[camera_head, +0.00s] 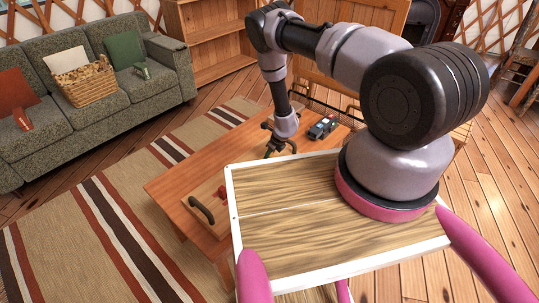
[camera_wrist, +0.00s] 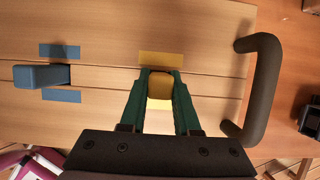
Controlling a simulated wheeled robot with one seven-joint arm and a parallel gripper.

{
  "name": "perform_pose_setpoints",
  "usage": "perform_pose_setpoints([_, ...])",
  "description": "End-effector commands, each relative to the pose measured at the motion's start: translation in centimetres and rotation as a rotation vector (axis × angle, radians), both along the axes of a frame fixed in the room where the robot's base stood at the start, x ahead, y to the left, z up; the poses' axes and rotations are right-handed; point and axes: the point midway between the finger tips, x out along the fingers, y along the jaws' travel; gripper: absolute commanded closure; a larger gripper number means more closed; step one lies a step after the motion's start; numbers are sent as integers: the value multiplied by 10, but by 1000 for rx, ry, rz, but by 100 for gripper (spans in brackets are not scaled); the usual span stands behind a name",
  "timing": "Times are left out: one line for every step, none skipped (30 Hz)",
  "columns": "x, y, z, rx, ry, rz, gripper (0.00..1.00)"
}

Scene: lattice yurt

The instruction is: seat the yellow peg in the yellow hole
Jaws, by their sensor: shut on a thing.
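In the wrist view my gripper (camera_wrist: 160,80) has its green fingers shut on the yellow peg (camera_wrist: 159,88). The peg is over the wooden board (camera_wrist: 100,25), close to a flat yellow mark (camera_wrist: 161,58) just above it in the picture. The yellow hole itself is hidden by the peg and fingers. I cannot tell whether the peg's lower end is in it. In the head view my gripper (camera_head: 280,147) is low over the far part of the board (camera_head: 205,187); the peg cannot be made out there.
A blue peg (camera_wrist: 38,76) stands between blue marks (camera_wrist: 60,50) at left. A dark handle (camera_wrist: 265,85) rises close right of my gripper. A red piece (camera_head: 222,192) is on the board's near part. A dark device (camera_head: 323,127) lies on the table (camera_head: 165,187) beyond.

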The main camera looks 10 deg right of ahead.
Motion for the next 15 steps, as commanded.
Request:
perform_pose_setpoints([0, 0, 0, 0, 0, 0, 100])
perform_pose_setpoints([0, 0, -1, 0, 0, 0, 100])
perform_pose_setpoints([0, 0, -2, -1, 1, 1, 100])
perform_pose_setpoints([0, 0, -3, -1, 1, 1, 100])
perform_pose_setpoints([0, 0, -3, -1, 1, 1, 62])
perform_pose_setpoints([0, 0, -3, -1, 1, 0, 47])
perform_pose_setpoints([0, 0, -3, -1, 1, 1, 40])
perform_pose_setpoints([0, 0, -3, -1, 1, 1, 40])
perform_pose_setpoints([0, 0, -3, -1, 1, 1, 40])
perform_pose_setpoints([0, 0, -3, -1, 1, 0, 40])
perform_pose_setpoints([0, 0, -3, -1, 1, 1, 40])
perform_pose_setpoints([0, 0, -3, -1, 1, 1, 40])
perform_pose_setpoints([0, 0, -3, -1, 1, 1, 40])
perform_pose_setpoints([0, 0, -3, -1, 1, 1, 40])
perform_pose_setpoints([0, 0, -2, -1, 1, 0, 40])
